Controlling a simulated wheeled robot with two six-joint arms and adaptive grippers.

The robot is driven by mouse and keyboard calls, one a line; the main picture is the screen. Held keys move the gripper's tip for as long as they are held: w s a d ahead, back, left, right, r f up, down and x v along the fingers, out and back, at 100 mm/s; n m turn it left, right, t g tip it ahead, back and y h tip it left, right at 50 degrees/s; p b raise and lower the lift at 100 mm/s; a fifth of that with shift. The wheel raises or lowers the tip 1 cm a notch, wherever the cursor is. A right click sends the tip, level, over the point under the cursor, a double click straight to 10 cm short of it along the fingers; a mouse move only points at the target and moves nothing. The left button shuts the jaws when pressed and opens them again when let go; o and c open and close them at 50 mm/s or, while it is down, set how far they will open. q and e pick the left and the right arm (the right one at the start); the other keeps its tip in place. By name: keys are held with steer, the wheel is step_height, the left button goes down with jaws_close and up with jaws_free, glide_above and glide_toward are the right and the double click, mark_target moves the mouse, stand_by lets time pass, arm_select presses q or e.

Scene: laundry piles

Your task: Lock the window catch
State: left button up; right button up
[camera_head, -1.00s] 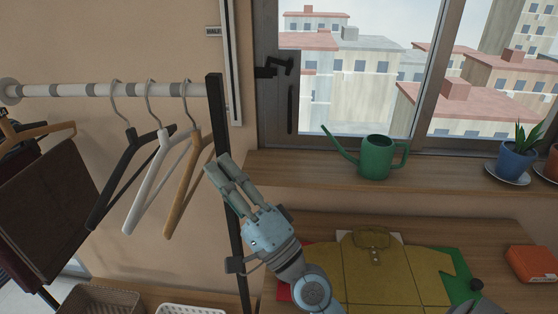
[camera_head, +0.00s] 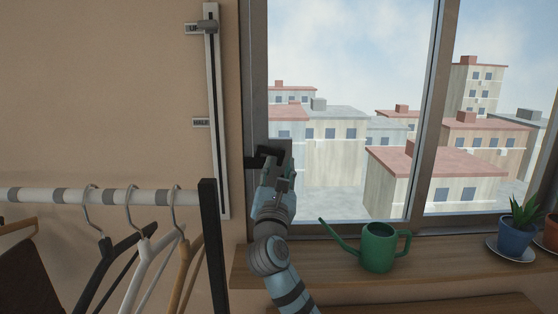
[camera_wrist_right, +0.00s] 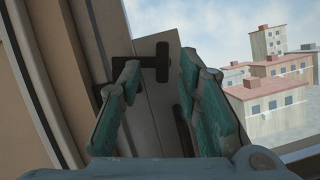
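The window catch (camera_head: 262,159) is a dark handle on the left part of the window frame, partly hidden by my right gripper in the head view. My right gripper (camera_head: 280,170) is raised at the catch. My left gripper is out of view.
A green watering can (camera_head: 379,248) and a blue potted plant (camera_head: 516,238) stand on the wooden sill (camera_head: 345,272). A clothes rail (camera_head: 60,195) with several hangers is at left. A vertical slider track (camera_head: 215,110) is on the wall left of the window.

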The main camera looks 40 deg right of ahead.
mark_target(281, 155)
steer(key=shift+w+d+r, duration=0.35)
steer(key=shift+d+r, duration=0.1)
steer(key=shift+w+d+r, duration=0.1)
steer(key=shift+d+r, duration=0.05)
steer(key=shift+d, duration=0.15)
steer(key=shift+w+d, duration=0.2)
jaws_close()
steer(key=n+p, duration=0.1)
steer(key=p, duration=0.1)
steer(key=n+t+y+p, duration=0.1)
steer(key=n+p, duration=0.1)
steer(key=shift+r, duration=0.4)
steer(key=shift+f+n+t+y+p, duration=0.1)
steer(key=shift+n+t+y+p, duration=0.25)
steer(key=shift+n+p, duration=0.2)
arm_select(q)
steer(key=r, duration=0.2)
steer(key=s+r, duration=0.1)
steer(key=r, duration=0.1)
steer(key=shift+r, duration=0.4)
arm_select(e)
steer(key=shift+f+n, duration=0.2)
steer(key=shift+n, duration=0.05)
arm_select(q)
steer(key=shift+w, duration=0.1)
arm_select(e)
jaws_free()
